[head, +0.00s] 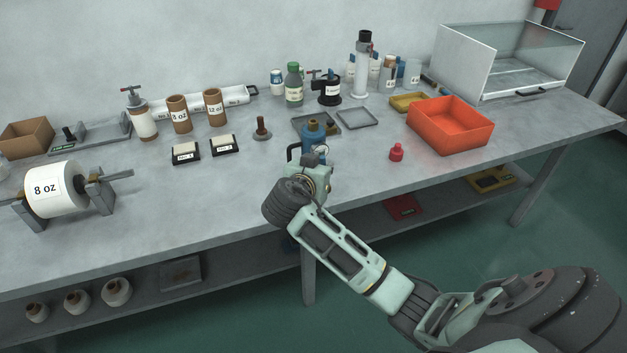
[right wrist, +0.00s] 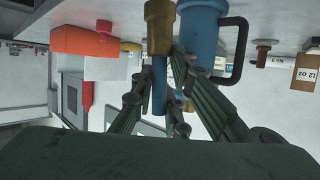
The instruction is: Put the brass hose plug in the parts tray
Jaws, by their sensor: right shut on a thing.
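My right gripper (head: 321,162) is over the front middle of the bench, pointing away from me. In the right wrist view its two fingers (right wrist: 165,75) are shut around a brass-coloured piece with a narrow blue stem; I take this for the brass hose plug (right wrist: 158,27). In the head view the wrist and fingers largely hide it. A blue can (head: 313,132) with a black handle stands close beside and behind; it also shows in the right wrist view (right wrist: 201,35). Two shallow grey trays, one partly hidden (head: 303,119) and one empty (head: 357,118), lie behind; I cannot tell which is the parts tray.
A brown plunger-like piece (head: 262,131) and two labelled black blocks (head: 186,155) are to the left. The bench front is largely clear.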

